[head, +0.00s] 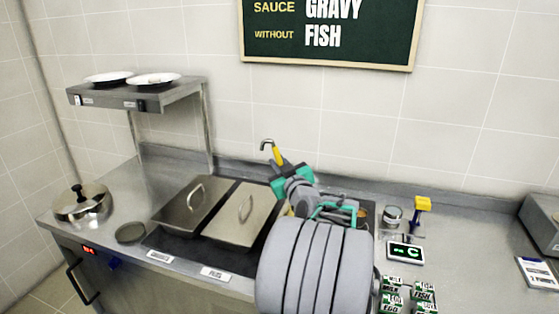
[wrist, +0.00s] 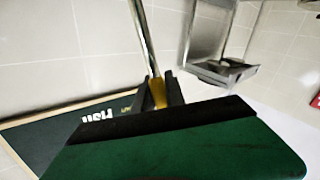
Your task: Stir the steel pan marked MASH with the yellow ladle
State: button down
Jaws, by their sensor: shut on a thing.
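My gripper (head: 279,168) is shut on the yellow ladle (head: 276,153) and holds it up over the counter. The ladle's hooked steel end sticks up above the fingers in the head view. In the wrist view my gripper (wrist: 160,94) has the ladle's yellow handle (wrist: 157,91) between its fingers, and a steel shaft runs to the top edge. The ladle's bowl is not visible. No label that I can read says MASH; my arm hides the counter right of the two lidded pans.
Two steel pans with lids, a left one (head: 189,207) and a right one (head: 240,214), sit in the counter. A lidded pot (head: 82,203) stands far left. A raised shelf (head: 135,95) bears plates. Small cartons (head: 424,291) and a scale (head: 406,252) are at right.

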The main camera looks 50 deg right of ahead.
jog(key=shift+s+r, duration=0.1)
jog(key=shift+r, duration=0.15)
notch_tip(320, 180, down, 10)
jog(key=b, duration=1)
jog(key=shift+f, duration=0.15)
jog(key=shift+b, duration=0.3)
